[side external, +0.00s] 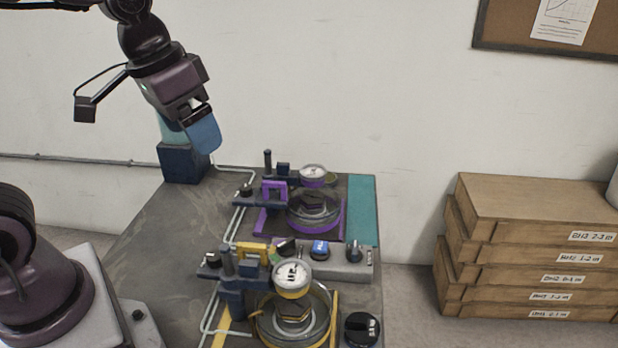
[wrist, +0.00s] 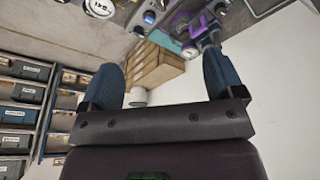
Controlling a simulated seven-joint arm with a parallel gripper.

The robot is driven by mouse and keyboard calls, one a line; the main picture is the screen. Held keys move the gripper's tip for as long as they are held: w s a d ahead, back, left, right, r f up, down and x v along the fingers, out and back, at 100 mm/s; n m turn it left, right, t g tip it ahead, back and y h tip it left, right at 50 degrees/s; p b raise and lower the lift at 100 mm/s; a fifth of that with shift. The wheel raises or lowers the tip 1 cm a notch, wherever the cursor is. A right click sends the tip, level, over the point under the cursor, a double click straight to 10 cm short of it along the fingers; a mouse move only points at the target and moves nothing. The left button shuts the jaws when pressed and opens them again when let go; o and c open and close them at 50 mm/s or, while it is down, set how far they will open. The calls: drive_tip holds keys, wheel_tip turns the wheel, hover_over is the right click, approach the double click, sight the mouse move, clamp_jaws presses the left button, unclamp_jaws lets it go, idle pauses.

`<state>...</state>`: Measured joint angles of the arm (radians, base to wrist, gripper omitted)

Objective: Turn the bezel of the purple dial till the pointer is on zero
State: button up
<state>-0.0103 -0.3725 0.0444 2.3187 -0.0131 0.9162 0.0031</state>
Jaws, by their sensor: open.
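The purple dial (side external: 313,175) has a pale round face and a purple rim. It stands above a round metal cell with a purple base (side external: 315,215) at the back of the bench; its pointer is too small to read. In the wrist view, purple parts of that fixture (wrist: 182,22) show at the top. My gripper (side external: 205,135) is up in the air, left of the purple dial and well above the bench, touching nothing. In the wrist view its two blue fingers (wrist: 165,78) are wide apart with nothing between them.
A similar yellow dial (side external: 292,278) stands at the front of the bench. A grey control box (side external: 335,262) with knobs lies between the two fixtures. A black round knob (side external: 362,329) is at front right. A dark blue block (side external: 184,162) stands at back left. The bench's left part is clear.

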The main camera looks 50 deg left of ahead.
drive_tip(key=w+a+f+g, duration=0.2)
drive_tip(key=w+a, duration=0.1)
drive_tip(key=w, duration=0.7)
drive_tip(key=g, duration=0.1)
approach(313, 170)
drive_tip(key=shift+m, duration=0.3)
wheel_tip(313, 170, down, 9)
drive_tip(key=shift+w+d+r, duration=0.1)
drive_tip(key=shift+r, duration=0.1)
drive_tip(key=c, duration=0.9)
